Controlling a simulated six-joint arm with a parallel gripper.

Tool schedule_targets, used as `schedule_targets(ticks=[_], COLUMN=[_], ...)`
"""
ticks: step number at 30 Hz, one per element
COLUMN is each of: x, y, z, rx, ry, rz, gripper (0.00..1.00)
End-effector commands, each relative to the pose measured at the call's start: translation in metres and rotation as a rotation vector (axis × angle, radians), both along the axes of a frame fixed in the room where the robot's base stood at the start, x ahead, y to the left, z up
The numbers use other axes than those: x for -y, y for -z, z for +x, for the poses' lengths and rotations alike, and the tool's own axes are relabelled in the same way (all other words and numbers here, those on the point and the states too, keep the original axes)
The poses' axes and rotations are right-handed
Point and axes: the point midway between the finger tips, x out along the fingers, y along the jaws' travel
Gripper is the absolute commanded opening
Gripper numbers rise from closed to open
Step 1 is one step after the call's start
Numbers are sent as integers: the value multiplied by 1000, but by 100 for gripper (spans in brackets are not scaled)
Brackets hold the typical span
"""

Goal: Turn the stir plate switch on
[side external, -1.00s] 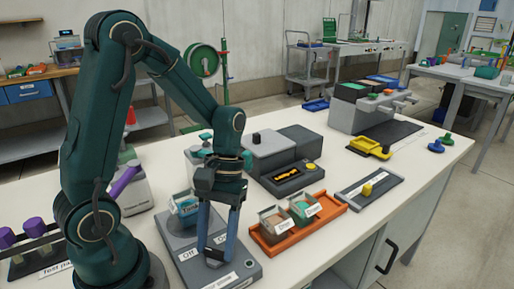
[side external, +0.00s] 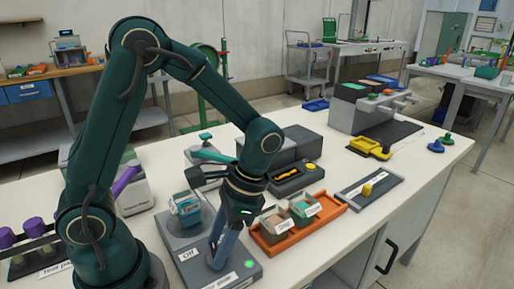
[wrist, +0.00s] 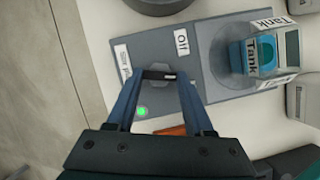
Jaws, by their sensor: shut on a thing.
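The stir plate (side external: 182,266) is a grey slab near the front edge of the bench, with an "Off" label (wrist: 182,42) and a lit green light (wrist: 142,111). Its switch is a grey knob with a dark bar (wrist: 158,74) across it, seen in the wrist view between my fingertips. My gripper (side external: 217,258) points down and is tilted, its blue fingers shut on the switch. A tank-labelled container (side external: 186,206) stands on the plate's round pad. In the side view my fingers hide most of the switch.
An orange tray (side external: 292,238) with two labelled bins sits right of the plate. A grey device (side external: 297,180) with a yellow knob stands behind. A purple-capped rack (side external: 30,250) is at left.

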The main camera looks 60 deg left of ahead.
Motion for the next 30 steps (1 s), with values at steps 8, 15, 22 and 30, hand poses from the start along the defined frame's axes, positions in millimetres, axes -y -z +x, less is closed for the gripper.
schedule_targets(ticks=[8,15,22,30], x=[2,3,3,3], y=[0,0,-1,0], z=[-2,-3,-3,-3], rx=[-4,-4,-4,-4], ry=[244,393,471,497], rz=[2,2,2,3], gripper=[0,0,0,0])
